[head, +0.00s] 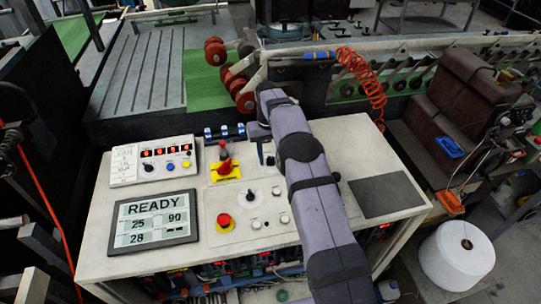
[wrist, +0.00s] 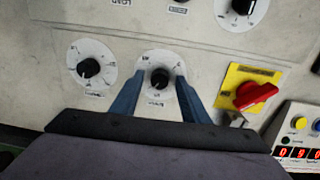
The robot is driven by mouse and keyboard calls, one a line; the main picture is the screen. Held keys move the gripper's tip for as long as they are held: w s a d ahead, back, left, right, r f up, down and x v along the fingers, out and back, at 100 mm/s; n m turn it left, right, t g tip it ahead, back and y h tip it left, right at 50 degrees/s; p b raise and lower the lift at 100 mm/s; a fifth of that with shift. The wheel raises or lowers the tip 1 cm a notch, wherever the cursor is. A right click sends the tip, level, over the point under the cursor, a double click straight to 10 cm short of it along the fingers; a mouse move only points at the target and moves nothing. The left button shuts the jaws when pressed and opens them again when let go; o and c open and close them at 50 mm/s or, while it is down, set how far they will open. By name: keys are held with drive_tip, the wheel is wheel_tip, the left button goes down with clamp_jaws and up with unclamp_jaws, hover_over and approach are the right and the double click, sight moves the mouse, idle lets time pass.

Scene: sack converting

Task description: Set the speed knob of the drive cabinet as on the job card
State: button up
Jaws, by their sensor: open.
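In the wrist view, my gripper (wrist: 158,84) has its two blue fingers spread, one on each side of a black knob (wrist: 159,79) on a round white dial. I cannot tell whether the fingers touch it. The dial's lettering is upside down and too small to read, so I cannot tell whether this is the speed knob. A second black knob (wrist: 88,68) on a white dial is to the left, and another (wrist: 243,5) is at the top right. In the head view, my arm partly covers the cabinet top (head: 340,140). A white card (head: 124,163) with unreadable text lies on the control box.
A red rotary switch (wrist: 257,95) on a yellow plate is right of my gripper in the wrist view. In the head view, a display (head: 154,220) reads READY, 25, 90, 28. A red mushroom button (head: 224,221) stands nearby, and a dark pad (head: 386,197) lies right of my arm.

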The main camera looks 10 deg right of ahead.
sight(270, 159)
wheel_tip(270, 159, up, 7)
drive_tip(key=shift+a+b, duration=0.15)
drive_tip(key=shift+b, duration=0.85)
drive_tip(key=shift+r, duration=0.15)
drive_tip(key=shift+s+r, duration=0.1)
drive_tip(key=shift+r, duration=0.05)
drive_tip(key=s+a+f, duration=0.1)
drive_tip(key=s+f, duration=0.1)
drive_tip(key=s, duration=3.4)
drive_tip(key=shift+s+f, duration=0.2)
drive_tip(key=shift+s, duration=0.2)
